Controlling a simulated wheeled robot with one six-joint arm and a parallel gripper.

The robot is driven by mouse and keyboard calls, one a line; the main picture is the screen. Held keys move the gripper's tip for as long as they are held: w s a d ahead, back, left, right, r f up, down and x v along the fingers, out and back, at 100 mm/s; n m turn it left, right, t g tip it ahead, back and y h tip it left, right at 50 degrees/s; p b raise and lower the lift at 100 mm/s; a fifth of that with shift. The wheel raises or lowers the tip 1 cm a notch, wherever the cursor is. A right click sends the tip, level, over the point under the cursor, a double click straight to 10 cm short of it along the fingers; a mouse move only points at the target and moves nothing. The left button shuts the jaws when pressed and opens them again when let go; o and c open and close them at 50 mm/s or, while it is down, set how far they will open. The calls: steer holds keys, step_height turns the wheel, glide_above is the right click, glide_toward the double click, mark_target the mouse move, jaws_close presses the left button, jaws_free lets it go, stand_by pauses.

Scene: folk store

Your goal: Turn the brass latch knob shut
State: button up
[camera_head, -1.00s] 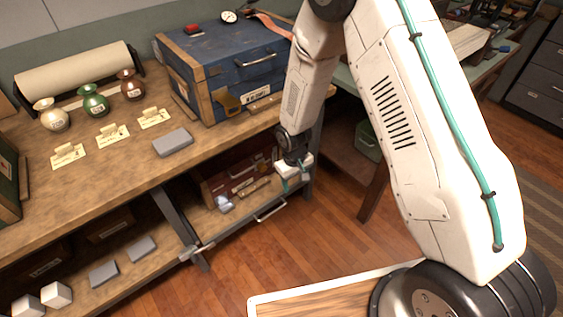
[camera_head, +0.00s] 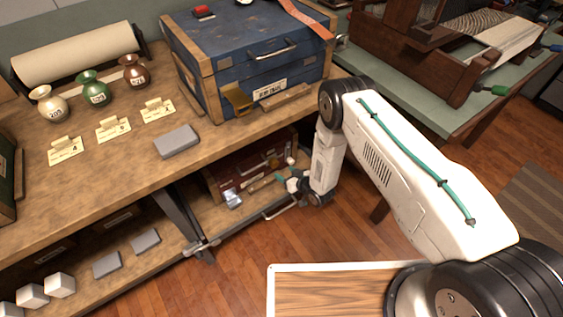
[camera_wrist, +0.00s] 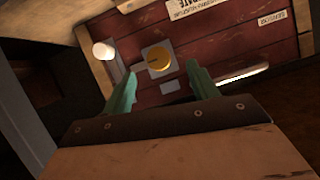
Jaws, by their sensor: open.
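The brass knob (camera_wrist: 159,60) is round, with a dark mark on its face, and sits on a small grey plate (camera_wrist: 148,50). The plate is on the dark red wooden front of a box (camera_wrist: 225,32), which also shows on the lower shelf in the head view (camera_head: 228,181). My gripper (camera_wrist: 160,76) has two green fingers, spread apart and empty. In the wrist view the knob appears between and just beyond the fingertips; I see no contact. In the head view my gripper (camera_head: 284,181) is low at the box's right side, and I cannot make out the knob there.
A white round-ended peg (camera_wrist: 103,50) stands left of the knob. A pale bar (camera_wrist: 243,75) lies to the right. The workbench (camera_head: 110,185) overhangs the shelf and carries a blue chest (camera_head: 235,50). A metal handle (camera_head: 281,208) is near my gripper. Open wooden floor (camera_head: 235,250) lies in front.

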mark_target(276, 164)
steer(key=x, duration=0.5)
steer(key=r+x, duration=0.1)
steer(key=x, duration=0.1)
steer(key=shift+w+f, duration=0.1)
steer(key=shift+w, duration=0.45)
steer(key=c, duration=1)
